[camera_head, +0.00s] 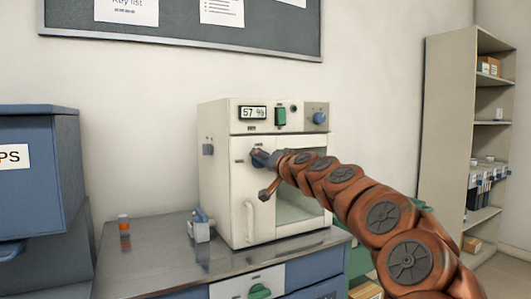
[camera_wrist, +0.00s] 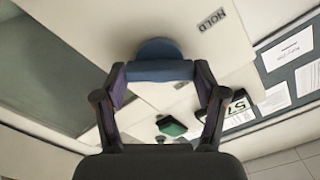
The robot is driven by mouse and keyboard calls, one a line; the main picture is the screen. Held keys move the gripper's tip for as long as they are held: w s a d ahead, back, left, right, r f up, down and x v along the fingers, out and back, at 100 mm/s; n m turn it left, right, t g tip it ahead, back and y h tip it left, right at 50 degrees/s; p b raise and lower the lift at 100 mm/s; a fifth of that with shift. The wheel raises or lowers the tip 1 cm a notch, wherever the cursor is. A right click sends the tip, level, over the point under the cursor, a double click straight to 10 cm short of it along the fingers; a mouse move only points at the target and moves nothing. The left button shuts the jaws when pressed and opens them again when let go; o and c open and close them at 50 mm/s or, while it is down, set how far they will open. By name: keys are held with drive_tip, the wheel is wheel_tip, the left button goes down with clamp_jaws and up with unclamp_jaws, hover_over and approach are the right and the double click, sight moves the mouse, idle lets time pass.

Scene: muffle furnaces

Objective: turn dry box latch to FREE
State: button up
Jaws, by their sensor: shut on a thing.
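The dry box (camera_head: 240,190) is a cream cabinet with a glass front, standing on the metal bench. Its blue latch (camera_wrist: 160,70) sits on the front, with a round hub and a bar across the wrist view. My gripper (camera_wrist: 160,76) is shut on the bar, one finger at each end. A HOLD label (camera_wrist: 212,20) shows above and right of the hub in the wrist view; a smaller label by the right finger is unreadable. In the head view the latch (camera_head: 257,157) is partly hidden by my gripper (camera_head: 265,160).
Above the door are a 57 % display (camera_head: 252,113), a green switch (camera_head: 280,116) and a blue knob (camera_head: 319,118). A white handle (camera_head: 249,222) is below the latch. A small bottle (camera_head: 123,224) and a grey-white item (camera_head: 200,228) stand on the bench (camera_head: 160,250).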

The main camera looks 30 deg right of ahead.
drive_tip(key=shift+m+p, duration=4.15)
drive_tip(key=shift+m, duration=0.85)
drive_tip(key=shift+f, duration=0.15)
drive_tip(key=o, duration=1.1)
drive_tip(key=shift+d, duration=0.1)
drive_tip(key=shift+o, duration=0.2)
drive_tip(key=s+a, duration=0.1)
drive_tip(key=s, duration=1.1)
